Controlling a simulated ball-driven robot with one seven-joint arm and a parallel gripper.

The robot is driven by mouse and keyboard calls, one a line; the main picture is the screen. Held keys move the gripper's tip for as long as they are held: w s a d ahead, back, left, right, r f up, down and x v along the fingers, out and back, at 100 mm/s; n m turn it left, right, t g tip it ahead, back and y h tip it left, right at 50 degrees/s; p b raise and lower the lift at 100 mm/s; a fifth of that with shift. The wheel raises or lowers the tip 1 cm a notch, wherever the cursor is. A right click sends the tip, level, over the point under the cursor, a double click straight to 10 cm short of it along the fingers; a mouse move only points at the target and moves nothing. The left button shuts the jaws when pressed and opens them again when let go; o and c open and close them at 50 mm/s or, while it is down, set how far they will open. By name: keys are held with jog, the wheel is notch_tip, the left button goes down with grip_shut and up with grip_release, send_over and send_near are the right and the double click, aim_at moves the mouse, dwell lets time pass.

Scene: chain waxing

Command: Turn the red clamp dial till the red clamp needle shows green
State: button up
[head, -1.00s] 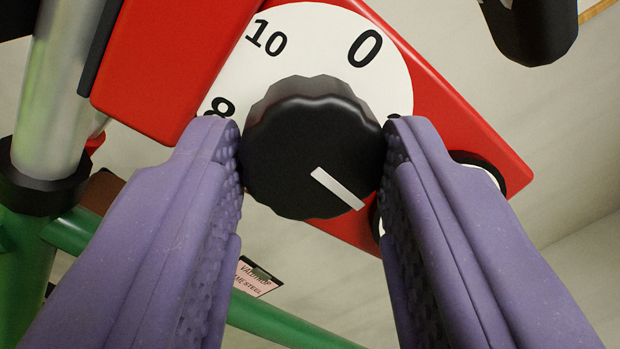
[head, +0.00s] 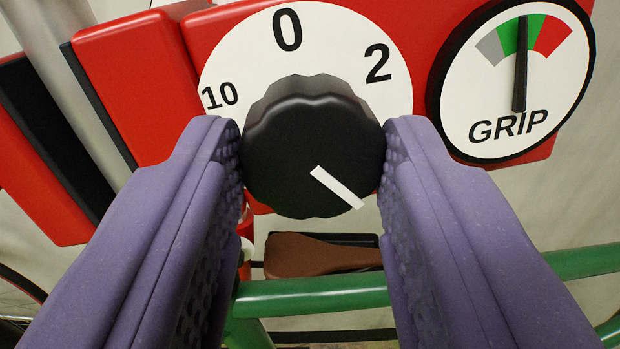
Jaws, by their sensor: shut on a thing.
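The red clamp dial is a black ridged knob (head: 312,145) with a white pointer line, on a white scale plate (head: 235,65) fixed to the red clamp body (head: 137,85). The numbers 10, 0 and 2 show; the rest of the scale is hidden. The pointer line points to the lower right. My gripper (head: 312,155), with purple padded fingers, is shut on the knob, one finger on each side. The GRIP gauge (head: 500,85) is at the upper right. Its black needle (head: 520,65) stands upright inside the green band, between grey and red.
A green bicycle frame tube (head: 330,293) runs across below the knob. A brown saddle-shaped thing (head: 315,257) shows behind the fingers. A grey metal post (head: 60,60) stands at the upper left, by the clamp's red and black parts.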

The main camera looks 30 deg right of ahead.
jog(key=shift+f+m, duration=0.2)
jog(key=shift+m, duration=0.3)
jog(key=o, duration=1.1)
jog(key=shift+r, duration=0.1)
jog(key=shift+c, duration=0.2)
jog(key=p+v, duration=0.1)
jog(key=v, duration=0.6)
jog(key=shift+s+a, duration=0.2)
jog(key=shift+s, duration=0.15)
jog(key=shift+w, duration=0.1)
